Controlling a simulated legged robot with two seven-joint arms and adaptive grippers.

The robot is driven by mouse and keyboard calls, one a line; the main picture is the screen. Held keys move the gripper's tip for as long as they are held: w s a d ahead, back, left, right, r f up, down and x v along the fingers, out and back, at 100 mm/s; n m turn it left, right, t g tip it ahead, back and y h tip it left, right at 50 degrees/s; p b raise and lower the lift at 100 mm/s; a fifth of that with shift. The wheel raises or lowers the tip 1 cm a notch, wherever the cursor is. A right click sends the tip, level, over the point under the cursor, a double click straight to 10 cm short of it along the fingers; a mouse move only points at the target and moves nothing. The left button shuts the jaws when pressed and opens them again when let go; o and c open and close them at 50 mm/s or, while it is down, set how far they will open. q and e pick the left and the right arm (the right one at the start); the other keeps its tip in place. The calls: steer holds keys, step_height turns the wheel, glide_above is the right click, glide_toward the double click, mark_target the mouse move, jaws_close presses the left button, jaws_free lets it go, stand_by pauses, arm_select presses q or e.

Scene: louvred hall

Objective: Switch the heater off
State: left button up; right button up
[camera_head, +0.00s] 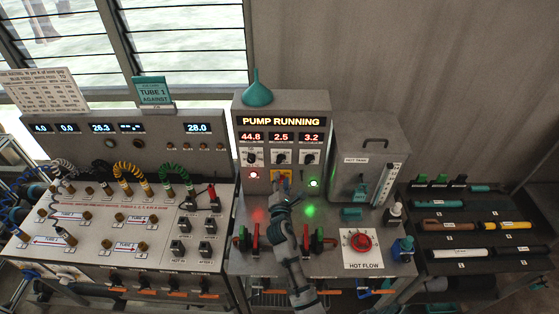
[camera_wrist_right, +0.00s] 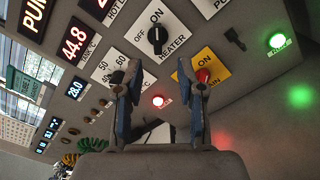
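The heater switch is a black knob on a white plate marked OFF, ON and HEATER. It shows in the right wrist view (camera_wrist_right: 156,40) and on the upper cabinet in the head view (camera_head: 281,157). The knob seems to stand toward ON, though its pointer is too small to be sure. My right gripper (camera_head: 282,188) is in front of the cabinet, below the heater switch. In the wrist view its two fingers (camera_wrist_right: 158,72) are apart with nothing between them, and the knob lies beyond their tips, untouched. My left gripper is not in view.
A yellow plate with a red knob (camera_wrist_right: 204,76) sits close to my right fingertips. A red lamp (camera_wrist_right: 157,101) and a green lamp (camera_wrist_right: 278,41) are lit. The cabinet sign (camera_head: 281,121) reads PUMP RUNNING. The hot tank (camera_head: 365,150) stands to the right.

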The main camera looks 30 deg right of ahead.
mark_target(281, 162)
steer(key=b+x, duration=0.3)
steer(key=x, duration=0.6)
steer(key=shift+w+b, duration=0.25)
steer(key=shift+b, duration=0.05)
steer(key=shift+a, duration=0.1)
steer(key=shift+a, duration=0.15)
jaws_close()
